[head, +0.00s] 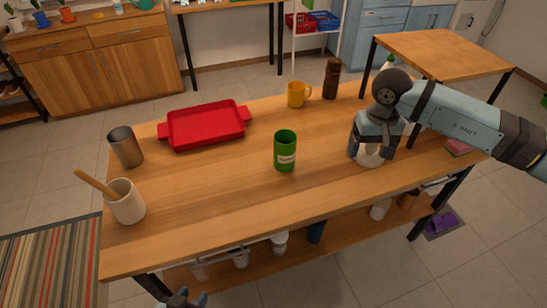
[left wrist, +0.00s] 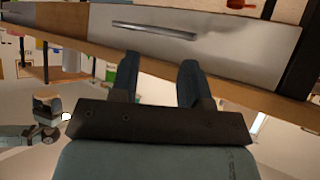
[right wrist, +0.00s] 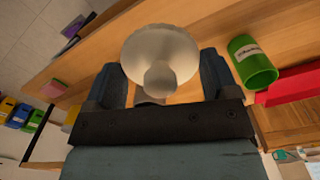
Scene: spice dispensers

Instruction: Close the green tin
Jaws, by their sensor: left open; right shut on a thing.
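The green tin (head: 285,152) stands upright on the wooden table near its middle, with a pale label on its front. Its top looks open, and its hollow inside shows in the right wrist view (right wrist: 252,62). My right gripper (head: 373,148) is at the table's right part, pointing down, to the right of the tin. It is shut on a cream-white round thing (right wrist: 160,50) with a knob; the fingers hide part of it. My left gripper (head: 183,298) is open and empty at the bottom edge of the head view, below the table's front edge.
A red tray (head: 205,127), a metal cup (head: 125,147) and a white crock with a wooden spoon (head: 126,203) stand at left. An orange mug (head: 298,94) and a brown mill (head: 332,78) stand behind the tin. A sponge (head: 458,147) lies at far right. The front middle is clear.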

